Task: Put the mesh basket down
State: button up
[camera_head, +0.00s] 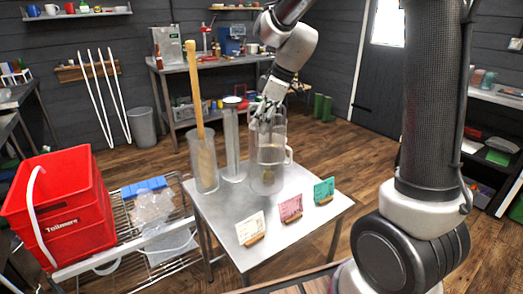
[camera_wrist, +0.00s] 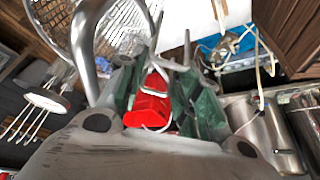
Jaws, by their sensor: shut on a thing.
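My gripper (camera_head: 266,122) is over the rear right of a small metal table (camera_head: 222,222), fingers pointing down. It is shut on the mesh basket, whose see-through, pale cylindrical wall (camera_head: 279,128) shows just below and around the fingers. In the wrist view, mesh (camera_wrist: 122,24) shows at the top left, beyond my gripper's green-padded fingers (camera_wrist: 165,100). Below the gripper a clear vessel with a side handle (camera_head: 270,178) stands on the table. The basket overlaps it in the picture; I cannot tell whether its bottom is inside the vessel or touches anything.
A tall cylinder with a wooden paddle (camera_head: 194,90) and a slim metal cylinder (camera_head: 233,150) stand left of the gripper. White (camera_head: 250,228), pink (camera_head: 290,208) and green (camera_head: 324,190) cards stand along the table's front. A red crate (camera_head: 60,205) sits on a rack at left.

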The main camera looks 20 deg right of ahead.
jog(key=shift+f, duration=2.65)
jog(key=o, duration=1.1)
jog(key=v, duration=1.2)
jog(key=s+d+m+h, duration=0.1)
jog(key=s+d+m, duration=0.3)
jog(key=s, duration=0.4)
jog(key=s+d+m+t+h, duration=0.1)
jog(key=s+d+m, duration=0.2)
jog(key=s, duration=0.5)
jog(key=s+d+m+t+h, duration=0.1)
jog(key=s+d+m+h, duration=0.1)
jog(key=s+d+m, duration=0.2)
jog(key=shift+s+d+f+m, duration=0.15)
jog(key=shift+s+m, duration=0.35)
jog(key=shift+s, duration=0.65)
jog(key=shift+s+d+r+m, duration=0.15)
jog(key=shift+s+m, duration=0.35)
jog(key=shift+s, duration=0.7)
